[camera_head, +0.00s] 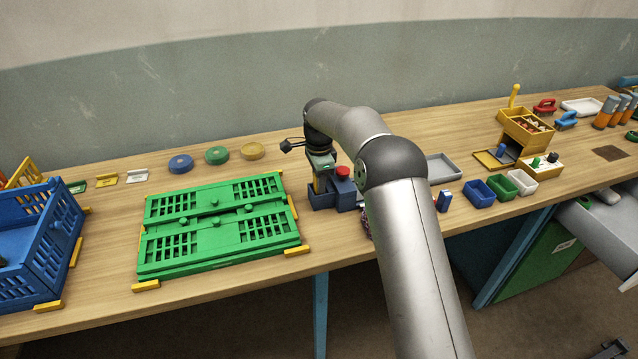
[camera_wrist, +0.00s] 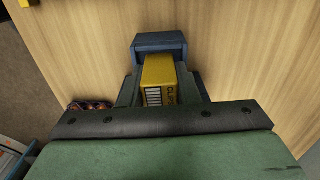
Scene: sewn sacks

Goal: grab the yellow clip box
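The yellow clip box (camera_wrist: 160,78) shows in the wrist view, with its barcode and lettered label facing my gripper (camera_wrist: 162,92). My gripper reaches down around it, with dark green-grey parts close on both sides. Whether the fingers touch the box is unclear. A blue holder (camera_wrist: 160,42) shows just beyond the box. In the head view, my gripper (camera_head: 319,172) is low over the blue holder (camera_head: 321,200), and a narrow strip of yellow shows beneath it. My wrist and arm hide part of this spot.
A blue block with a red button (camera_head: 343,172) stands right beside my gripper. Green slotted panels (camera_head: 215,228) lie to the left, and a blue crate (camera_head: 45,250) is at far left. A grey tray (camera_head: 443,168) and small bins (camera_head: 478,192) are to the right.

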